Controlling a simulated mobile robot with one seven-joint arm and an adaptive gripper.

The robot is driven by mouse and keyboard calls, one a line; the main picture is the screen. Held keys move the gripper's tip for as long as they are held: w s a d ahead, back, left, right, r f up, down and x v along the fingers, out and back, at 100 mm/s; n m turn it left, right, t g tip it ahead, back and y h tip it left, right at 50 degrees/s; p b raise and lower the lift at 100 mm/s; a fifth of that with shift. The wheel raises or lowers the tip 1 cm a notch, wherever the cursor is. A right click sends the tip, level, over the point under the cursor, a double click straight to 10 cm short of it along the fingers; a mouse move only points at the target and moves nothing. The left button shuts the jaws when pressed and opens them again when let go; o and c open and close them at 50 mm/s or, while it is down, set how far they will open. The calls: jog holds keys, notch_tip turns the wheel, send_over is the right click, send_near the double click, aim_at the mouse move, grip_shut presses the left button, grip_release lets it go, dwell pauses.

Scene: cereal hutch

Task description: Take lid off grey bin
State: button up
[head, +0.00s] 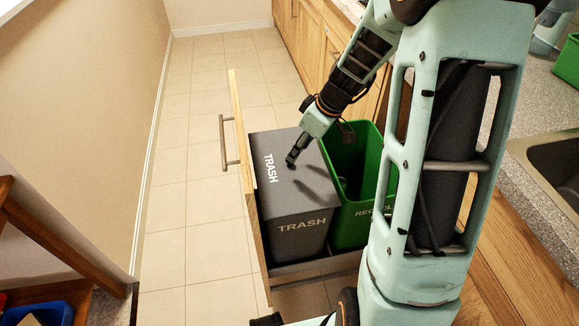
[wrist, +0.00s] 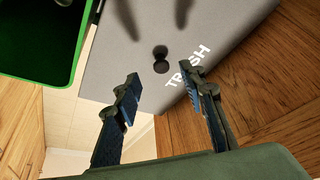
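The grey bin (head: 297,240) marked TRASH stands in a pulled-out drawer in the head view. Its flat grey lid (head: 268,147) is on top, also marked TRASH. The lid fills the upper part of the wrist view (wrist: 225,25), with a small dark round knob (wrist: 160,58) on it. My gripper (head: 294,157) is low over the middle of the lid. In the wrist view my gripper (wrist: 162,84) is open and empty, its two fingers apart. The knob shows just beyond and between the fingertips. In the head view my gripper largely hides the knob.
An open green recycling bin (head: 350,225) stands right beside the grey bin. The wooden drawer front (head: 243,165) with its handle (head: 225,145) is at the left, with clear tiled floor (head: 190,225) beyond. A counter with a sink (head: 555,165) is at the right.

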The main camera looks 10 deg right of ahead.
jog(key=x, duration=0.2)
jog(key=b+x, duration=0.1)
jog(key=x, duration=0.2)
jog(key=shift+w+a, duration=0.15)
jog(key=shift+a, duration=0.1)
grip_shut()
